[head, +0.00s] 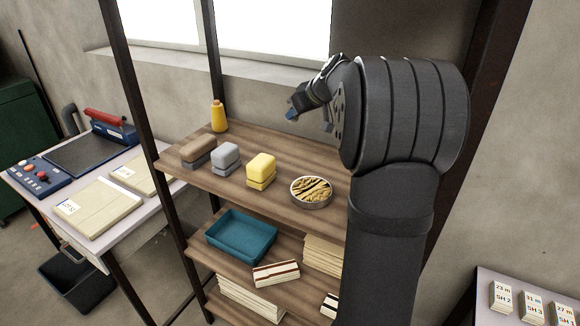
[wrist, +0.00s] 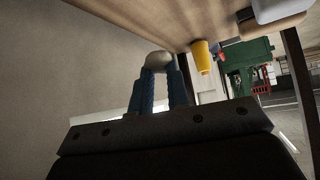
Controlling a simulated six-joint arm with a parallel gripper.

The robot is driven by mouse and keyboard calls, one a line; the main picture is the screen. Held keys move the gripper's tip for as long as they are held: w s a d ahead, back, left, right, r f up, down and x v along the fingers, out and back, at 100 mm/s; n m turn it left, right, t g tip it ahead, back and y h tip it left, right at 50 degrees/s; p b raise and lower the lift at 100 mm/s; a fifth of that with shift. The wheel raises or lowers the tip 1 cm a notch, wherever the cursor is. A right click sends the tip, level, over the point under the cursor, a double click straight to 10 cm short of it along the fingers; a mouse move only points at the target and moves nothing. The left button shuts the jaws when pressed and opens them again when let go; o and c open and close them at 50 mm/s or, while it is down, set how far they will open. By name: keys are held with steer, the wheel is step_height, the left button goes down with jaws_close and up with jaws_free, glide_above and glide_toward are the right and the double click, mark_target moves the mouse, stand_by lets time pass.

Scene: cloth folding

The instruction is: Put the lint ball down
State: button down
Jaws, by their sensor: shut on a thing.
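The lint ball (wrist: 159,60) is a small pale grey lump between the tips of my gripper's two blue fingers in the wrist view. My gripper (wrist: 160,76) is shut on it. In the head view my gripper (head: 292,113) is above the back right part of the wooden shelf board (head: 235,195), with one blue fingertip showing. The ball cannot be made out there. The wrist view is strongly tilted, and the board (wrist: 190,18) runs along its top; I cannot tell whether the ball touches it.
On the board stand a yellow bottle (head: 218,117), a brown block (head: 198,151), a grey block (head: 225,158), a yellow block (head: 261,170) and a round tin of yellowish strips (head: 311,191). A teal tray (head: 241,236) is on the shelf below. Dark posts (head: 137,80) frame the shelves.

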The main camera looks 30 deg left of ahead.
steer(key=shift+w+a, duration=0.15)
steer(key=shift+w, duration=0.2)
steer(key=a+f, duration=0.2)
steer(key=a, duration=0.1)
steer(key=s+a+f, duration=0.1)
steer(key=a+f, duration=0.1)
steer(key=a, duration=0.2)
steer(key=s+a+f, duration=0.1)
steer(key=a+f, duration=0.1)
steer(key=a, duration=0.2)
steer(key=shift+f, duration=0.35)
step_height(320, 180, down, 4)
steer(key=shift+f, duration=0.1)
steer(key=c, duration=1.4)
jaws_free()
steer(key=v, duration=1.2)
steer(key=shift+s+a, duration=0.1)
steer(key=shift+s, duration=0.1)
steer(key=shift+a, duration=0.1)
